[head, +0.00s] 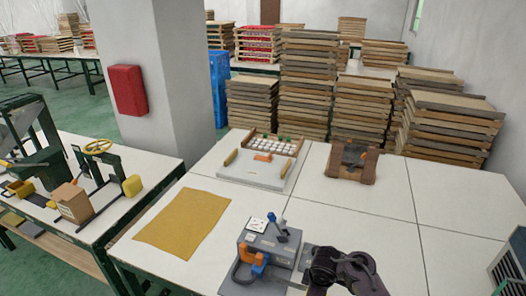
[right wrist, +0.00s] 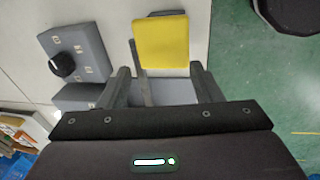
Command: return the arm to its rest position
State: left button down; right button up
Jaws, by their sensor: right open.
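My right gripper (right wrist: 160,69) shows in the right wrist view with its two fingers spread apart and nothing held between them. A yellow square piece (right wrist: 161,41) is seen past and between the fingertips; I cannot tell how far beyond them it lies. In the head view, dark links of my arm show at the bottom, right of a grey device with a blue lever (head: 268,248). The fingers cannot be made out there. My left gripper is in neither view.
A mustard sheet (head: 183,222) lies on the white table. Behind it are a tray (head: 248,178) with small white pieces and a brown wooden fixture (head: 351,162). A grey box with a black knob (right wrist: 77,60) is left of my right gripper.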

jog(key=s+d+r+m, duration=0.2)
jog(key=s+r+m, duration=0.25)
jog(key=s, duration=0.25)
jog(key=s+d+r+m+t, duration=0.1)
jog(key=s+r+m, duration=0.2)
jog(key=s+r, duration=0.35)
jog(key=s+d+r+m, duration=0.2)
jog(key=s+r+m, duration=0.15)
jog(key=s, duration=0.55)
notch_tip(320, 180, down, 37)
jog(key=s+g+b, duration=0.1)
jog(key=s+b, duration=0.1)
jog(key=b, duration=0.3)
jog(key=s+d+f+g+b, duration=0.1)
jog(key=s+d+f+b, duration=0.2)
jog(key=s+f, duration=1.6)
jog(key=shift+f, duration=0.75)
